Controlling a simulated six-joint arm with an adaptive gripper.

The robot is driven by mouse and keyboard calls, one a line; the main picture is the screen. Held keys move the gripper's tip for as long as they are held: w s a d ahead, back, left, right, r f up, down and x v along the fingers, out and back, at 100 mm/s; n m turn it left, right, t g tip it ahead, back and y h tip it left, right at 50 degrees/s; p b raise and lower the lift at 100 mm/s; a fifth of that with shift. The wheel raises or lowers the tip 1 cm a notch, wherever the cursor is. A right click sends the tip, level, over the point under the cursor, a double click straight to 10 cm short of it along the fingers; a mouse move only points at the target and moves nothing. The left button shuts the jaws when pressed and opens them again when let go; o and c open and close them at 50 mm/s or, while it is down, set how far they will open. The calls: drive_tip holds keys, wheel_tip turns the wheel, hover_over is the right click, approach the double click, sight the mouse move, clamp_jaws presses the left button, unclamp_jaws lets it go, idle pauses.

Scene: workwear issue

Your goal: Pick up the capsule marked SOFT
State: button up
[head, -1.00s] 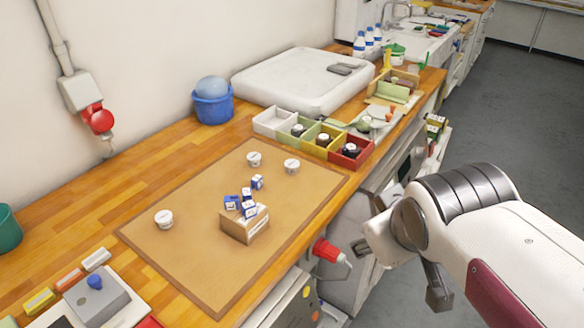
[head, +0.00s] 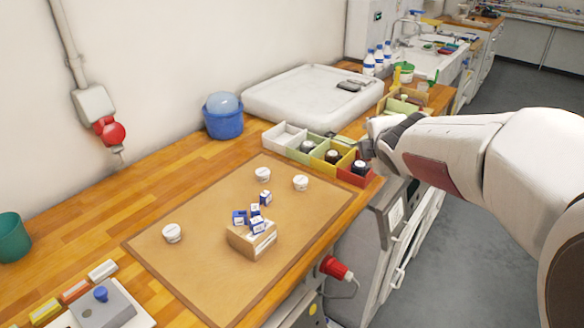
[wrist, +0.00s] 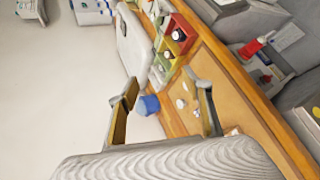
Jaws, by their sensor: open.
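Three small white capsules with dark print on top stand on the brown mat (head: 205,290): one at the left (head: 172,233), one at the back (head: 263,174), one at the right (head: 300,182). Darker capsules with pale tops sit in the coloured bins, among them one in the yellow bin (head: 332,156) and one in the red bin (head: 359,167). No print is readable, so I cannot tell which is marked SOFT. My gripper (wrist: 160,78) is open and empty, its two fingers apart in the wrist view. In the head view it is beside the red bin, partly hidden by my arm.
Several blue-and-white boxes (head: 255,212) sit on and around a cardboard box (head: 252,242) on the mat. A blue bucket (head: 223,124) and a large white tray (head: 300,93) stand behind.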

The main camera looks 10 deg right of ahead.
drive_tip(key=w+f+n+t+y, duration=0.1)
drive_tip(key=w+f+n+y, duration=0.15)
drive_tip(key=w+n, duration=0.55)
drive_tip(key=w+a+f+n+y, duration=0.4)
drive_tip(key=w+f+n, duration=0.5)
drive_tip(key=f+n, duration=0.15)
drive_tip(key=n+g+y, duration=0.1)
drive_tip(key=n+y, duration=0.2)
drive_tip(key=n, duration=0.3)
approach(301, 178)
drive_tip(key=shift+w+r, duration=0.25)
drive_tip(key=shift+w, duration=0.8)
drive_tip(key=shift+s+a+f+n+g+y, duration=0.1)
drive_tip(key=shift+a+f+n+g+y, duration=0.1)
drive_tip(key=shift+f+n+g+y, duration=0.25)
drive_tip(key=shift+f, duration=0.1)
drive_tip(key=shift+x, duration=1.3)
